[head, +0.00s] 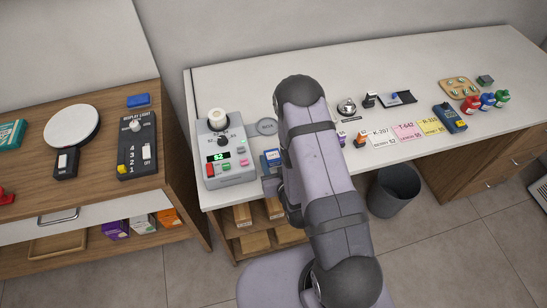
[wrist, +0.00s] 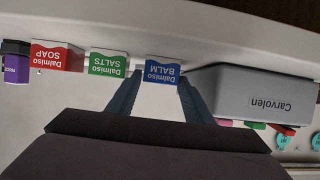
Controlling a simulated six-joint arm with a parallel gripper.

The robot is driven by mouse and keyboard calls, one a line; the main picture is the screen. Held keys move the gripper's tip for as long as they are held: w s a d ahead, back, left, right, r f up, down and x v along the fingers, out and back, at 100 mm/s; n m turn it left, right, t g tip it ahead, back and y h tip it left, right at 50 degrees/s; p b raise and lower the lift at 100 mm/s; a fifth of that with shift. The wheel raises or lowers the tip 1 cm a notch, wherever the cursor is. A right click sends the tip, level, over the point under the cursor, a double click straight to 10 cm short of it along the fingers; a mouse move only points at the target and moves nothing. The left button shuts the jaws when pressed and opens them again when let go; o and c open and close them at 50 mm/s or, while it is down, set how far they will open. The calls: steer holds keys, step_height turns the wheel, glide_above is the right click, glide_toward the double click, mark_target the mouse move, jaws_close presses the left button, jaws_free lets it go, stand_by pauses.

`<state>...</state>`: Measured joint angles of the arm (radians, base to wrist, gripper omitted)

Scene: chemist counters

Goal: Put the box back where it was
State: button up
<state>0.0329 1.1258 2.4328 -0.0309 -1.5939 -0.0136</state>
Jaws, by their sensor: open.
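In the wrist view, which is upside down, a blue and white Dalmiso Balm box (wrist: 163,71) lies straight ahead between the tips of my gripper (wrist: 159,88). The jaws are open, one finger on each side of the box; I cannot tell whether they touch it. A green and white Dalmiso Salts box (wrist: 108,64) and a red and white Dalmiso Soap box (wrist: 57,56) stand left of it in a row. In the head view, a blue and white box (head: 271,158) shows at the counter's front edge, with my gripper beside it, largely hidden by my arm.
The grey Carvolen device (wrist: 255,97) stands close to the right finger in the wrist view; it also shows in the head view (head: 226,160). A bin (head: 394,190) stands below the white counter (head: 430,72).

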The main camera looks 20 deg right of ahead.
mark_target(273, 156)
steer(key=v, duration=0.4)
steer(key=shift+r, duration=0.1)
steer(key=shift+p+v, duration=0.9)
steer(key=shift+p, duration=0.4)
